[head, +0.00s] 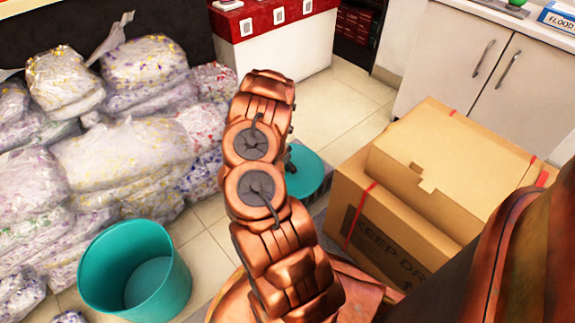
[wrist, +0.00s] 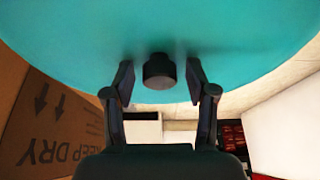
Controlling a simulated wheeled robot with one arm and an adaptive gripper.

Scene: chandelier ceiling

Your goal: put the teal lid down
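The teal lid (head: 312,172) is a round disc, partly hidden behind my arm in the head view, close to the left side of the cardboard boxes. In the wrist view the lid (wrist: 90,40) fills the top, with its dark knob (wrist: 159,72) facing the camera. My gripper (wrist: 160,74) has one finger on each side of the knob, with a visible gap on both sides. The gripper is open and not clamped on the knob. In the head view my arm hides most of the gripper. I cannot tell what bears the lid.
A teal bin (head: 135,272), open and empty, stands at the lower left. Stuffed clear bags (head: 120,160) are piled at the left. Cardboard boxes (head: 400,225) stand close on the right, before a white cabinet (head: 500,70). Tiled floor (head: 335,110) is clear behind my arm.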

